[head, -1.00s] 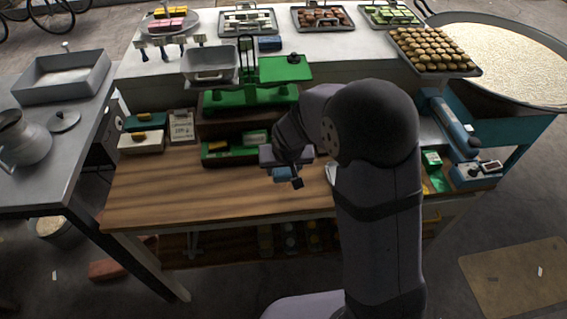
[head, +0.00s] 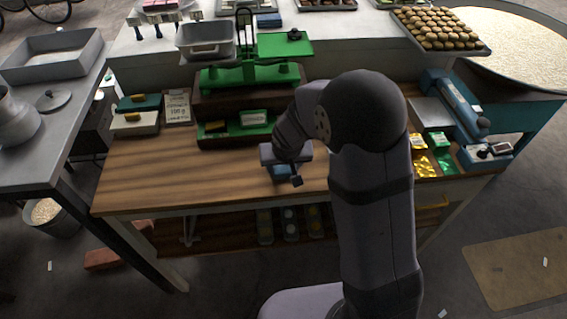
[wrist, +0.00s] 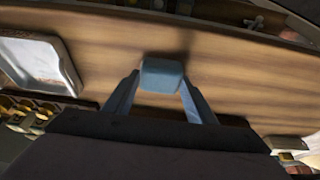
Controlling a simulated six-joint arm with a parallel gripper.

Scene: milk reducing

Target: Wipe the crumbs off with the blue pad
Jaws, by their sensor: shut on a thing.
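My gripper (head: 288,166) is over the wooden tabletop (head: 180,180), near its front edge. It is shut on the blue pad (head: 281,173), which is partly hidden under the jaws in the head view. In the wrist view the pad (wrist: 161,75) sits between the two fingertips, low over the wood. A dark patch lies beside it on the wood. I cannot tell whether the pad touches the tabletop. I cannot make out crumbs on the wood in either view.
A pale tray (wrist: 38,62) lies left in the wrist view. Packets (head: 430,150) and a blue sealer (head: 455,105) are at right.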

